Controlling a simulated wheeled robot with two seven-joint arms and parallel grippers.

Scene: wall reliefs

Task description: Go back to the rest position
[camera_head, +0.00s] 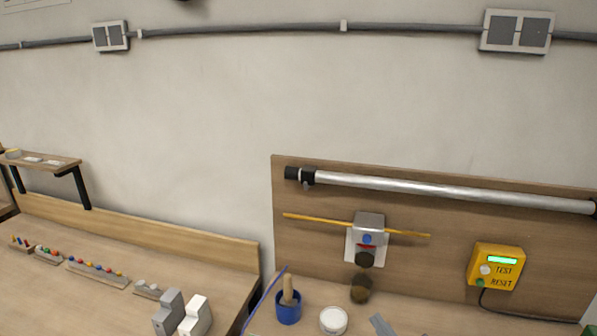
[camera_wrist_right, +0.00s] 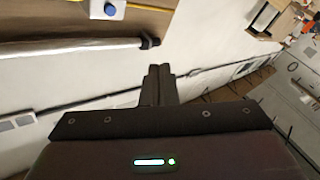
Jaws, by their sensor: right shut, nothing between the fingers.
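My right gripper (camera_wrist_right: 159,72) shows in the right wrist view, its two dark fingers together with nothing between them. It is in front of the pale wall, clear of other things as far as this view shows. In the head view I cannot make out either gripper. My left gripper is in neither view.
A wooden panel (camera_head: 440,246) carries a metal tube (camera_head: 450,189), a dispenser-like device (camera_head: 368,228) and a yellow test box (camera_head: 496,266). Below are a blue cup (camera_head: 288,312) and white jar (camera_head: 333,320). The left bench (camera_head: 90,296) holds several small parts. The wall above is mostly bare.

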